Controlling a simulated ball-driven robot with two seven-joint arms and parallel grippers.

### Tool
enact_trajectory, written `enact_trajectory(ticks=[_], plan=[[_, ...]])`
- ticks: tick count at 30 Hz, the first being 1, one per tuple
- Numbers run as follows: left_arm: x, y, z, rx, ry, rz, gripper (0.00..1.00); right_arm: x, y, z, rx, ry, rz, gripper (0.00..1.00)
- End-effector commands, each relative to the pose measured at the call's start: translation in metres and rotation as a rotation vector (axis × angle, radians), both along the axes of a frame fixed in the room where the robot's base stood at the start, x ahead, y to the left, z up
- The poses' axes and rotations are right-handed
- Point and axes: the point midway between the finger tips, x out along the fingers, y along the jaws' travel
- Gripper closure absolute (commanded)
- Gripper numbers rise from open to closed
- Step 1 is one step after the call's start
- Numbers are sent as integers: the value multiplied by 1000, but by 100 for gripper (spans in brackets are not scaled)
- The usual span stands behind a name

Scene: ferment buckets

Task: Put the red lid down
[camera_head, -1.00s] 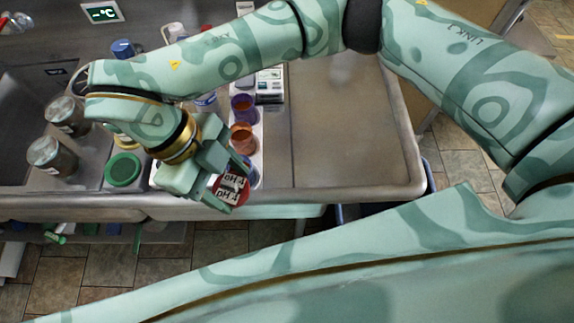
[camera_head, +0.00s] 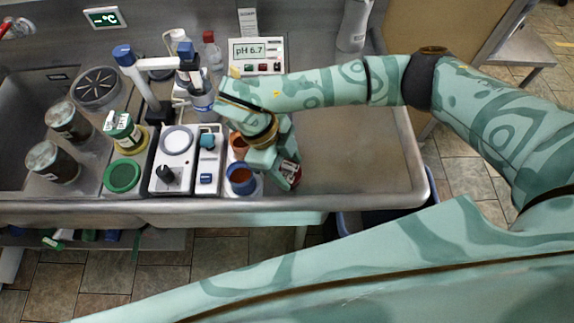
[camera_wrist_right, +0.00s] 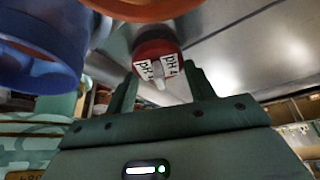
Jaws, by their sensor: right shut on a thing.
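My right gripper (camera_head: 284,163) is shut on the red lid (camera_head: 297,181), which carries white pH labels. The lid is just right of the blue cup (camera_head: 241,181), near the counter's front edge, and the gripper partly covers it. In the right wrist view the lid (camera_wrist_right: 153,47) sits between the two fingertips (camera_wrist_right: 163,84), with its labels facing the camera. The steel counter (camera_head: 345,150) shows behind it. I cannot tell whether the lid touches the counter. My left gripper is not in view.
An orange cup (camera_head: 237,143) stands behind the blue cup, close to my right gripper. A pH meter (camera_head: 257,57) stands at the back. A stirrer plate (camera_head: 172,172), a green lid (camera_head: 122,176) and dark jars (camera_head: 52,161) are left. The counter to the right is bare.

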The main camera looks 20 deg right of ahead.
Motion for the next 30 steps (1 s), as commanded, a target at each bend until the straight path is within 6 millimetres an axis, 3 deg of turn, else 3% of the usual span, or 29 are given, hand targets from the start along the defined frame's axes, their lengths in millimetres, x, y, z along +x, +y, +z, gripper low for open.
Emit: enact_trajectory(ticks=[12,13,23,30], plan=[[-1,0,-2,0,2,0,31,0,1,-9,1,0,1,67],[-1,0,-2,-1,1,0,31,0,1,-8,1,0,1,38],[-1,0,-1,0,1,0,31,0,1,-5,1,-2,0,37],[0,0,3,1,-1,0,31,13,14,33,1,-9,1,37]])
